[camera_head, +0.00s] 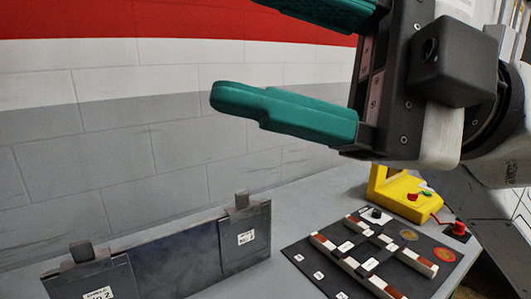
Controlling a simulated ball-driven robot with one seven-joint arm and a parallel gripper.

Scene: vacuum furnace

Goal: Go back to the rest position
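My gripper (243,49) is at the top right in the head view, raised above the grey table. Its two green fingers are spread wide apart and the space between them is empty. The upper finger is partly cut off by the top edge of the picture. The gripper touches nothing that I can see.
Below on the grey table (300,205) stands a dark metal box-like fixture (185,258) with two labelled panels and knobs. To its right lies a black board (310,262) with white and brown bars. A yellow stand (385,188) with buttons is behind it. A brick wall (120,120) closes the back.

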